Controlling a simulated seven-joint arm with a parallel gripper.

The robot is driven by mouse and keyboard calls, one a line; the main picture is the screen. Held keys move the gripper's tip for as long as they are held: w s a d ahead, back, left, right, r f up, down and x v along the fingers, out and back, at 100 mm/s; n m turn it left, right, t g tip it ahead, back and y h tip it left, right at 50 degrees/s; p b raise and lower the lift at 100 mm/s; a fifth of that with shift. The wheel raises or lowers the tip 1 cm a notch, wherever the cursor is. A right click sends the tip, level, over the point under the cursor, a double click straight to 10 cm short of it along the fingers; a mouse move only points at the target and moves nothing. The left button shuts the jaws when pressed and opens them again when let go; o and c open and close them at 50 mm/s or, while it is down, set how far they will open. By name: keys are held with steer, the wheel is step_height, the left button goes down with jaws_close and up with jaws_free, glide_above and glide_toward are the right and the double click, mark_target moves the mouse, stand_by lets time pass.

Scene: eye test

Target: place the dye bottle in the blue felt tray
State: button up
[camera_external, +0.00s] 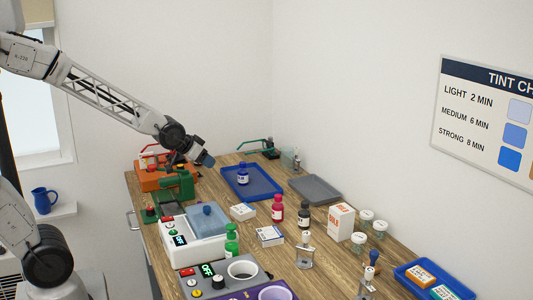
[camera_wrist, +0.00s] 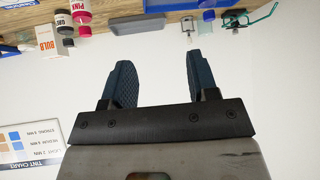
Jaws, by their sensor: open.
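A small blue bottle with a white label (camera_external: 243,175) stands upright inside the blue tray (camera_external: 262,190) at the far middle of the bench. Other bottles stand outside it: pink-red (camera_external: 277,210), dark (camera_external: 304,216) and green (camera_external: 231,242). My gripper (camera_external: 208,160) is above the bench, left of the blue tray and apart from the bottle. In the wrist view its two fingers (camera_wrist: 160,85) are wide apart with nothing between them.
A grey tray (camera_external: 316,189) lies right of the blue one. A second blue tray (camera_external: 404,274) at front right holds small boxes. A white and orange box (camera_external: 341,221) and several jars stand on the right. Devices and a green holder (camera_external: 178,186) crowd the left.

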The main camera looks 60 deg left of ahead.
steer(key=s+d+r+g, duration=0.1)
steer(key=s+d, duration=0.3)
steer(key=s, duration=0.5)
steer(key=s+d+r+m+g+h, duration=0.1)
steer(key=s+d+r+g, duration=0.1)
steer(key=s, duration=0.7)
steer(key=s+d+r+m+g+h, duration=0.1)
steer(key=s+d+g, duration=0.2)
steer(key=s+d, duration=0.4)
steer(key=shift+s+r, duration=0.15)
steer(key=shift+s, duration=1.1)
